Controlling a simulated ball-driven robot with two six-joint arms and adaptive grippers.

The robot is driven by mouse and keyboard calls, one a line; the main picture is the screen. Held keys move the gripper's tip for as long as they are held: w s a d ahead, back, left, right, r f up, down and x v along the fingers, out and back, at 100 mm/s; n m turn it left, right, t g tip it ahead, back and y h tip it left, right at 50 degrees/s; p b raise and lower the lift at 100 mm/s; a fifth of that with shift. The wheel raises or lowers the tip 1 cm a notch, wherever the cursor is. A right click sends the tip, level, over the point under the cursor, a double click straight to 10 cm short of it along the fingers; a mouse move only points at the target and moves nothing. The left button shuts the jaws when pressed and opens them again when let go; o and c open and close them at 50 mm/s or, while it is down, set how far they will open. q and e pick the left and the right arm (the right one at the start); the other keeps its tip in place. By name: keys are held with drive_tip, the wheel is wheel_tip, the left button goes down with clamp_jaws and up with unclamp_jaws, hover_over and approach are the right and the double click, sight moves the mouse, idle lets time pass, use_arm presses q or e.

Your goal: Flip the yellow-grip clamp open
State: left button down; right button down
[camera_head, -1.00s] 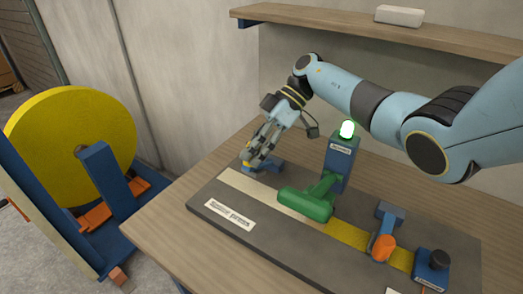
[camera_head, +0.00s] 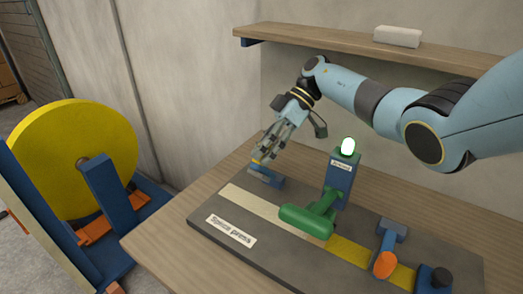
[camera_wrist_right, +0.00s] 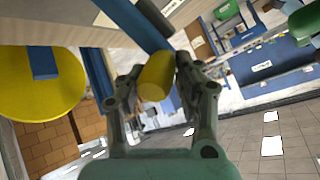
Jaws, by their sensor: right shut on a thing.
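The yellow-grip clamp (camera_head: 267,178) is blue and sits at the far left end of the dark press board (camera_head: 300,262). My right gripper (camera_head: 263,155) is shut on its yellow grip (camera_head: 257,161), above the blue base. In the right wrist view the yellow grip (camera_wrist_right: 155,78) lies between both fingers, with the clamp's blue lever (camera_wrist_right: 138,22) running up from it. In the head view the fingers partly hide the grip and lever, so the lever's exact angle is hard to tell. My left gripper is not in view.
An orange-grip clamp (camera_head: 384,264) is farther right. A large yellow roll (camera_head: 75,155) stands left of the table. A shelf (camera_head: 350,45) hangs behind.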

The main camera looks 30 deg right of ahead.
drive_tip(key=shift+w+d, duration=0.1)
drive_tip(key=shift+d, duration=0.2)
